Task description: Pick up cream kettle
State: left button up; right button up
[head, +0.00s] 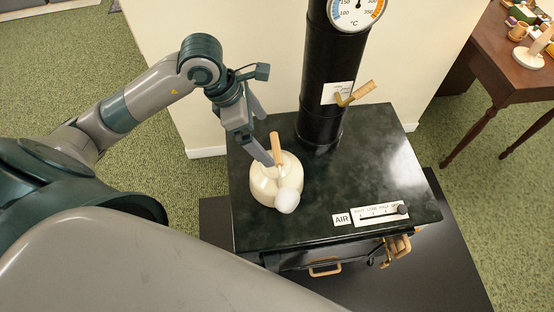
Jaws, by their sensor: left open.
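The cream kettle (264,186) stands on the left part of the black stove top (365,178). It has a rounded cream body, a wooden handle sticking up at its top, and a pale round part at its lower right. My left gripper (270,150) is open and points down at the kettle's handle from behind and left. The fingers are close beside the handle; I cannot tell whether they touch it. My right gripper is not in view.
A black stovepipe (324,80) with a temperature dial (357,10) and a wooden-handled damper (355,93) rises behind the kettle. An air slider (372,214) sits on the stove's front right. A wooden table (505,65) with small items stands at the upper right.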

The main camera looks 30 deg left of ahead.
aim_at(273, 148)
pick_arm(q)
jog(key=p+x, duration=0.1)
jog(key=x, duration=0.6)
jog(key=shift+f, duration=0.35)
jog(key=shift+d, duration=0.1)
jog(key=shift+p+x, duration=0.9)
jog(key=shift+x, duration=2)
jog(key=shift+c, duration=0.6)
jog(key=c, duration=1.5)
jog(key=shift+c, duration=0.3)
